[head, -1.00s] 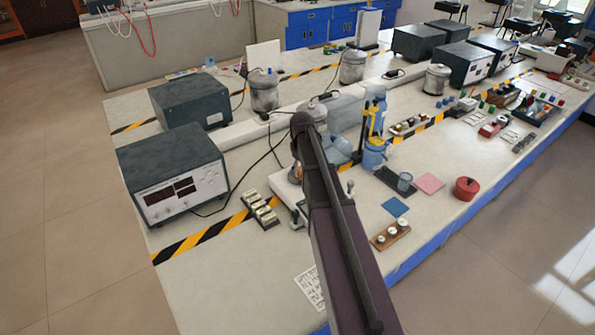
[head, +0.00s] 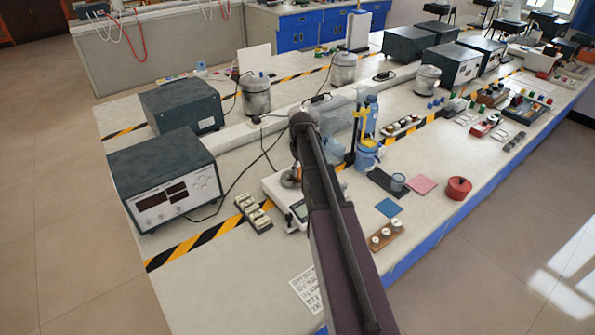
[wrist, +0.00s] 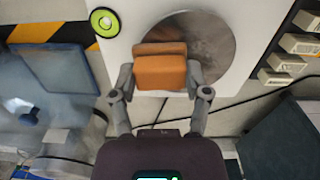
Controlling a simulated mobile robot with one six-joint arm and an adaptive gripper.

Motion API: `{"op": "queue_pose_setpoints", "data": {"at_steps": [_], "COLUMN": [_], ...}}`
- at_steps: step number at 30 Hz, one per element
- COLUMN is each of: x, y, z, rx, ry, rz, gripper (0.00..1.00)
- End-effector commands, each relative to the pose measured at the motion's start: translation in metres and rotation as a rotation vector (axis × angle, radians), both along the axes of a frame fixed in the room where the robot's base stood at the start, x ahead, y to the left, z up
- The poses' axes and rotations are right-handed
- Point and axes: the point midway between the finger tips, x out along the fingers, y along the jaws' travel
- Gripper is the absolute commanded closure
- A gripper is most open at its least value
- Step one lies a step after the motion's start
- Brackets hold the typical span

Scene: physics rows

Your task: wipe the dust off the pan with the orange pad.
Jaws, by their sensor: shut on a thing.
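The orange pad (wrist: 160,67) is between the two fingers of my gripper (wrist: 160,78) in the wrist view. It lies over the left part of the round metal pan (wrist: 212,45); whether it touches the pan I cannot tell. The pan's visible right part looks grey-brown and smeared with dust. The pan sits on a white scale (wrist: 119,55), which also shows in the head view (head: 274,188), partly behind my arm. In the head view my arm hides the gripper and most of the pan.
A row of small pale blocks (head: 253,212) stands left of the scale, and a dark meter box (head: 165,182) behind it. A blue bottle stand (head: 367,150) is to the right. Black cables cross the bench nearby. A clear blue-tinted container (wrist: 55,70) is close in the wrist view.

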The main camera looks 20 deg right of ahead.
Motion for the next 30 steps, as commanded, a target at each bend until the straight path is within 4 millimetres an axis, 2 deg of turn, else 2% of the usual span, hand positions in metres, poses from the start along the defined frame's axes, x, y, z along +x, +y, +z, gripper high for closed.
{"op": "queue_pose_setpoints", "data": {"at_steps": [8, 30], "x": [0.0024, 0.0017], "y": [-0.0109, -0.0089], "z": [-0.0010, 0.0009], "rx": [-0.001, -0.001], "ry": [0.000, 0.000], "rz": [0.000, 0.000], "gripper": [0.77, 0.77]}}
